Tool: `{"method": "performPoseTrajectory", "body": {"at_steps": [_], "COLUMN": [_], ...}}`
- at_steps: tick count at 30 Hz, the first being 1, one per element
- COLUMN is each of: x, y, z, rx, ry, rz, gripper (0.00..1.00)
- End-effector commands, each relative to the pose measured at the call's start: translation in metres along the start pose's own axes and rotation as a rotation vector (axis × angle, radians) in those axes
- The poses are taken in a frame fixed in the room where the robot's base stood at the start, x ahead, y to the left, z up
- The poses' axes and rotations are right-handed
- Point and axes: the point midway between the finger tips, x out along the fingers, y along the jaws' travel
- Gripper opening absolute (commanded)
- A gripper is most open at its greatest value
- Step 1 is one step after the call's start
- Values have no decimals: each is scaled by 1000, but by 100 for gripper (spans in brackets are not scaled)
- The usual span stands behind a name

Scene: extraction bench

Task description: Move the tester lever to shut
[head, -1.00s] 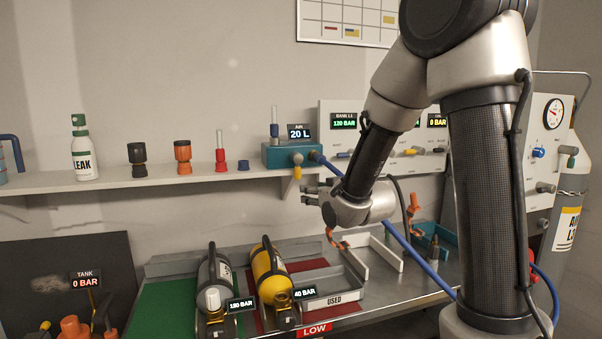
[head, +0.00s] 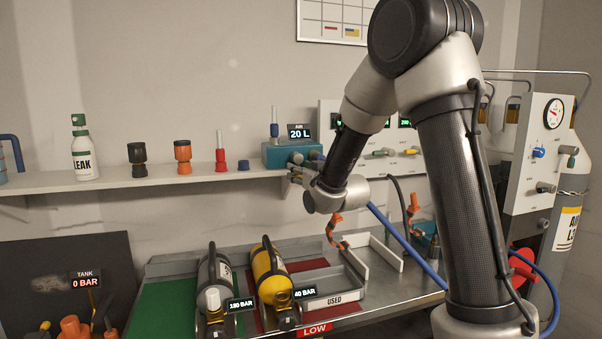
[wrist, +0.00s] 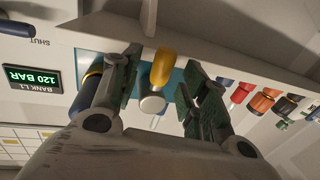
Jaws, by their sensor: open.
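The tester is a teal box (head: 277,156) on the shelf, with a display reading AIR 20 L. Its lever has a yellow grip (wrist: 160,68) and a pale round hub (wrist: 153,104), seen in the upside-down wrist view. My gripper (wrist: 165,82) is open, with one finger on each side of the lever; I cannot tell whether either finger touches it. In the head view my gripper (head: 298,178) is just below the front right of the box, and the yellow grip is hidden there.
The gauge panel (head: 520,190) stands to the right. Several fittings, including a red one (head: 221,160), and a LEAK bottle (head: 85,155) line the shelf. A blue hose (head: 395,232) hangs beside my arm. Below are two cylinders and a USED tray (head: 330,302).

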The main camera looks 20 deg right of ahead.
Motion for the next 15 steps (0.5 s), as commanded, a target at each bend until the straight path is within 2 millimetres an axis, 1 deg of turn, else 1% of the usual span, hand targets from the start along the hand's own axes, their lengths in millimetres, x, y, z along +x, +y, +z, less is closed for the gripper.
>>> {"method": "performPoseTrajectory", "body": {"at_steps": [2, 6, 9, 15], "x": [0, 0, 0, 0], "y": [0, 0, 0, 0], "z": [0, 0, 0, 0], "rx": [0, 0, 0, 1], "ry": [0, 0, 0, 1], "rz": [0, 0, 0, 0], "gripper": [42, 17, 0, 0]}}
